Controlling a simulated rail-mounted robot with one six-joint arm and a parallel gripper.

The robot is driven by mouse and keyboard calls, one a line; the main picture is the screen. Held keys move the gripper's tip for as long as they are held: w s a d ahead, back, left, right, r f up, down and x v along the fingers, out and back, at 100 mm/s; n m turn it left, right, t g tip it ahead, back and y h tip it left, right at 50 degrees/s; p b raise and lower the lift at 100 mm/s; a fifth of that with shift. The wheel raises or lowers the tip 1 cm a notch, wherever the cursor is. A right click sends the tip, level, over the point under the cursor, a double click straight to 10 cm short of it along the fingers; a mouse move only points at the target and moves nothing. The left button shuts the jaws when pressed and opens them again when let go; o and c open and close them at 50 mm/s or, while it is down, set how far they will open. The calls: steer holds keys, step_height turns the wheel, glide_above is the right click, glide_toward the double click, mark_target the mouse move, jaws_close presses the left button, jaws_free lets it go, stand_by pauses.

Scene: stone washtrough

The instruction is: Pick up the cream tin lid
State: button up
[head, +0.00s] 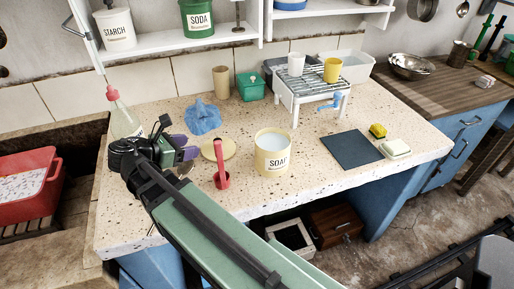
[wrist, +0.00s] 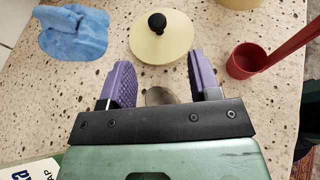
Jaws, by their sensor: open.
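The cream tin lid (wrist: 161,46) lies flat on the speckled worktop, a round disc with a black knob on top. In the head view the lid (head: 226,150) is partly hidden behind the red scoop's handle. My gripper (wrist: 160,76) is open and empty, its two purple-padded fingers pointing toward the lid, which lies just beyond the fingertips. In the head view my gripper (head: 183,149) is left of the lid. The cream SOAP tin (head: 270,158) stands open to the right of the lid.
The red scoop (wrist: 247,61) is right of my fingers, its handle raised. A blue cloth (wrist: 75,33) lies to the left. A grey rounded object (wrist: 160,96) shows between the finger bases. In the head view, a dark mat (head: 351,149) and wire rack (head: 311,83) stand farther right.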

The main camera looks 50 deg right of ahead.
steer(key=shift+w, duration=0.1)
steer(key=b+x, duration=0.1)
steer(key=x, duration=0.1)
steer(key=b+x, duration=0.1)
steer(key=x, duration=0.1)
steer(key=shift+w+a+f, duration=0.15)
steer(key=shift+f, duration=0.1)
steer(key=shift+d, duration=0.45)
steer(key=b+x, duration=0.2)
steer(key=x, duration=0.3)
steer(key=shift+d, duration=0.2)
steer(key=shift+r, duration=0.1)
steer(key=c, duration=1)
